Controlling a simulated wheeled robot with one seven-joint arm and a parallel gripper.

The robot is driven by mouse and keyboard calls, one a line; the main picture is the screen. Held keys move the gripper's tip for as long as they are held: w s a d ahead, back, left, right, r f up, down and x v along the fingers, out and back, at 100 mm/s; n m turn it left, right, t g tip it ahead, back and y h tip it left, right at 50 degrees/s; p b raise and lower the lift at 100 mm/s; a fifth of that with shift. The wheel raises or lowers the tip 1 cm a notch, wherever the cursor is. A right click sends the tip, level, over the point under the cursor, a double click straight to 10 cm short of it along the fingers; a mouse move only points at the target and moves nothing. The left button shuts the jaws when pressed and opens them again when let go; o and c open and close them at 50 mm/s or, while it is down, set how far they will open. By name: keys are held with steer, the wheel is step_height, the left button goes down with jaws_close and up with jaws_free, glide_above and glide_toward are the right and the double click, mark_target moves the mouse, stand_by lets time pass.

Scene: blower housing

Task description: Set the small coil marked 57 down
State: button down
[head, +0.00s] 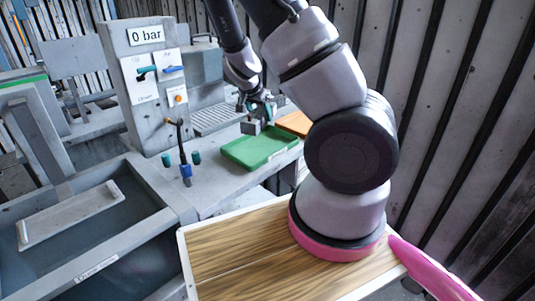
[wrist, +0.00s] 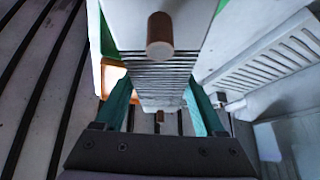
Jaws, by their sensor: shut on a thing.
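My gripper (head: 259,107) is shut on a small grey finned coil (head: 250,127), held over the far left part of a green tray (head: 262,155). In the wrist view the coil (wrist: 160,75) sits between my two teal fingers, its stacked fins and copper-brown stubs showing. No number can be read on the coil in either view. I cannot tell whether its underside touches the tray or hangs just above it. The green tray looks otherwise empty.
An orange-brown tray (head: 295,122) lies just behind the green one. A grey panel (head: 150,85) with a "0 bar" sign and levers stands to the left, with a blue-and-black hose fitting (head: 185,165) in front. A slotted grate (head: 212,117) lies behind. A sink (head: 75,225) is at lower left.

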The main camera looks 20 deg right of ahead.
steer(key=f, duration=0.5)
steer(key=shift+s+d, duration=0.1)
steer(key=shift+s, duration=0.1)
steer(key=shift+f, duration=2.5)
jaws_free()
steer(key=shift+f, duration=0.1)
